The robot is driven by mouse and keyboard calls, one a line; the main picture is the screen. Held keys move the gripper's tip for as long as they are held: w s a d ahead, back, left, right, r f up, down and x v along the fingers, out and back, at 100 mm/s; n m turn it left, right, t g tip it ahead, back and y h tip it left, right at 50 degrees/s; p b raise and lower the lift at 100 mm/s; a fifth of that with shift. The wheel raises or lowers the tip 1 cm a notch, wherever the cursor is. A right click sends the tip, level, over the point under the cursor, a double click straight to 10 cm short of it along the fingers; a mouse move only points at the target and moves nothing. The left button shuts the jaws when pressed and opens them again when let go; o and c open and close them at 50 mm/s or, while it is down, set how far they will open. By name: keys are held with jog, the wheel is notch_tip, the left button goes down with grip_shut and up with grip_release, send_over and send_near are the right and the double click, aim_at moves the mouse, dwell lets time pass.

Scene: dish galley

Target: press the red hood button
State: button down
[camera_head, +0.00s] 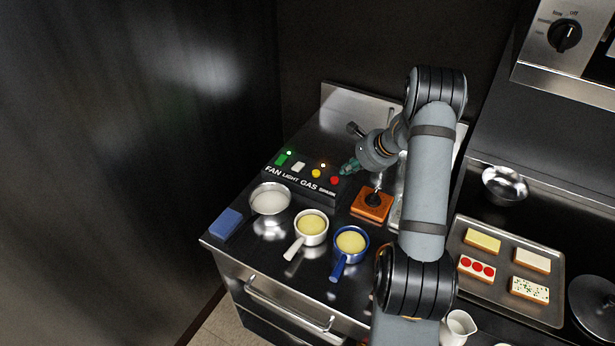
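The red button (335,181) is at the right end of a black control panel (291,185) marked FAN, LIGHT, GAS and a last, smaller word. Green, white and yellow buttons sit to its left in the same row. My gripper (346,169) has its greenish fingertips just above and right of the red button. Whether they touch it cannot be told from this view. The fingers look close together, but the gap between them is too small to make out. Nothing is seen held in them.
Near the panel are a metal bowl (269,199), a white pan (311,228), a blue pan (350,243), a blue sponge (226,223) and an orange block (371,204) with a dark top. A tray (475,275) of toasts lies right of my arm. A dark wall stands left.

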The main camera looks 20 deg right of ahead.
aim_at(336, 181)
jog(key=w+a+r+m+t, duration=0.1)
jog(key=w+r+m+t, duration=0.1)
jog(key=w+r, duration=0.2)
jog(key=shift+w+a+y, duration=0.15)
jog(key=shift+a+y, duration=0.05)
jog(key=shift+y, duration=0.2)
notch_tip(336, 181, down, 8)
jog(key=b, duration=0.6)
jog(key=shift+f+b, duration=0.4)
jog(key=shift+f, duration=0.05)
jog(key=shift+f, duration=0.1)
dwell(0.9)
jog(key=shift+f+b, duration=0.3)
jog(key=shift+b, duration=0.4)
